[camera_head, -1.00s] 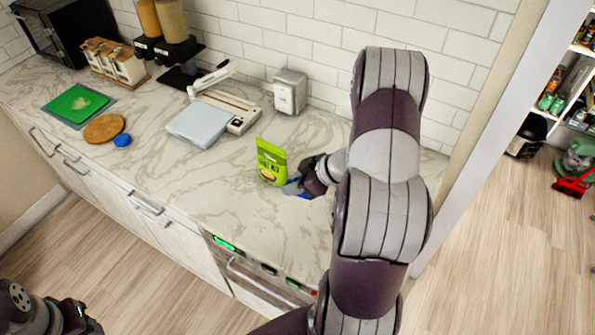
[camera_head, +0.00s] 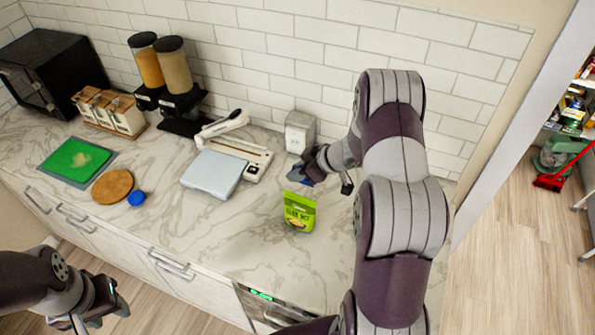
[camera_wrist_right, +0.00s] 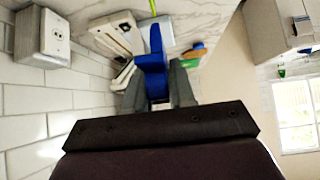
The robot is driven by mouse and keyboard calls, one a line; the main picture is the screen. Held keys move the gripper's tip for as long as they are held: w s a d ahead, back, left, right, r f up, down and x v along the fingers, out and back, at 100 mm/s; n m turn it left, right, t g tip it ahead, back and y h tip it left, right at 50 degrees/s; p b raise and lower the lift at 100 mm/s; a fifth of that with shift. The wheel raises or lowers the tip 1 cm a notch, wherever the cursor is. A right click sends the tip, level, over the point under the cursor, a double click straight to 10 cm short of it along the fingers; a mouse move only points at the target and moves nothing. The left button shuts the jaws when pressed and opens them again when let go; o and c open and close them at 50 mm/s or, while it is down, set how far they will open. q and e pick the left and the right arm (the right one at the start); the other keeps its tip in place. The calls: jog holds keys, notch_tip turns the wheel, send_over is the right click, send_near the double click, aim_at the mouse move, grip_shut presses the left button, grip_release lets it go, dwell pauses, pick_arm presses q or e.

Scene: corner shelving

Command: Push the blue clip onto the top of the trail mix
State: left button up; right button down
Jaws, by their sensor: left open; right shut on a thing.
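The trail mix (camera_head: 299,212) is a green pouch standing upright on the marble counter in the head view. My right gripper (camera_head: 312,168) is behind and above it, near the wall side, apart from the pouch. It is shut on the blue clip (camera_wrist_right: 154,68), which sticks out between the fingers in the right wrist view. In the head view the blue clip (camera_head: 306,181) is a small dark-blue patch, partly hidden by the gripper. My left gripper (camera_head: 100,306) is open and empty at the lower left, in front of the counter.
A white box (camera_head: 300,132) stands against the tiled wall close to my right gripper. A flat scale (camera_head: 213,174), a paper trimmer (camera_head: 245,150), cork disc (camera_head: 112,186), blue lid (camera_head: 137,198) and green board (camera_head: 76,160) lie left. The counter around the pouch is clear.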

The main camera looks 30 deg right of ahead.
jog(key=shift+w+a+f+p, duration=0.15)
jog(key=shift+w+a+p, duration=0.2)
jog(key=shift+w, duration=0.1)
jog(key=f+b, duration=0.2)
jog(key=f, duration=0.1)
jog(key=f+b, duration=0.1)
jog(key=f, duration=0.1)
jog(key=shift+s+d+b, duration=0.2)
jog(key=shift+s+b, duration=0.05)
jog(key=shift+b, duration=0.1)
jog(key=shift+w+f, duration=0.1)
jog(key=shift+f, duration=0.2)
jog(key=shift+w+a+f, duration=0.1)
jog(key=shift+w+a, duration=0.05)
pick_arm(q)
jog(key=f, duration=0.2)
jog(key=w+f, duration=0.1)
jog(key=shift+a+f, duration=0.15)
jog(key=shift+a, duration=0.1)
jog(key=shift+s, duration=0.15)
jog(key=shift+r, duration=0.35)
jog(key=shift+r+p, duration=0.1)
jog(key=shift+p, duration=0.25)
